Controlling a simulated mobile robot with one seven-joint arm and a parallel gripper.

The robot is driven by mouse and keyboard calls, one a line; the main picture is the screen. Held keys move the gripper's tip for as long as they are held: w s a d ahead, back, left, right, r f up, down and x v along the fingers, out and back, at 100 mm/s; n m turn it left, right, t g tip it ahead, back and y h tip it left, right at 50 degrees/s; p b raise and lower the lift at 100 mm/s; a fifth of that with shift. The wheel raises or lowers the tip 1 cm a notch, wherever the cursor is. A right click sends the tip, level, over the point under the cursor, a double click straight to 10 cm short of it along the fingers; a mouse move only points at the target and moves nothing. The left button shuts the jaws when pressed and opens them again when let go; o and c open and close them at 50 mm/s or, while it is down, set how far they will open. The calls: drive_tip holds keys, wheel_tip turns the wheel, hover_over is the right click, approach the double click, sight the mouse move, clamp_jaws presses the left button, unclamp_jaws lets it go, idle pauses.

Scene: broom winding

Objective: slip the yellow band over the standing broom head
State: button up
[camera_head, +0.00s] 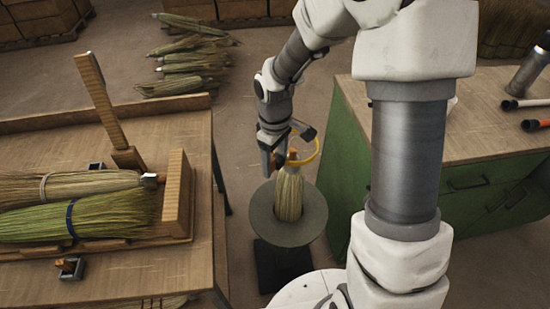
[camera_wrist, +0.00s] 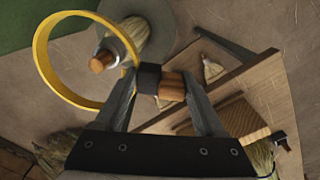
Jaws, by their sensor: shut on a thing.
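The broom head (camera_head: 289,196), a straw bundle with a wooden stub on top, stands upright in a round grey stand (camera_head: 262,215). My gripper (camera_head: 278,160) is beside its top, on the left. In the wrist view my gripper (camera_wrist: 168,86) is shut on the wood-and-black grip of the yellow band (camera_wrist: 43,62). The band is a stiff open ring; it also shows in the head view (camera_head: 317,150) at stub height. In the wrist view the stub of the broom head (camera_wrist: 103,61) appears inside the ring's outline near the grip. I cannot tell whether the ring encircles it or hovers above.
A wooden workbench (camera_head: 165,270) with tied straw bundles (camera_head: 95,215) and an upright wooden post (camera_head: 100,100) stands at left. A green cabinet (camera_head: 365,150) with a wooden top is at right. More bundles (camera_head: 190,65) lie on the floor behind.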

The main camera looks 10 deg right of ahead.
drive_tip(key=shift+f+b, duration=12.45)
drive_tip(key=shift+f, duration=4.35)
drive_tip(key=shift+n, duration=0.3)
drive_tip(key=o, duration=1.4)
wheel_tip(320, 180, up, 18)
drive_tip(key=p, duration=0.6)
drive_tip(key=shift+s+a+f, duration=0.1)
drive_tip(key=shift+f, duration=0.1)
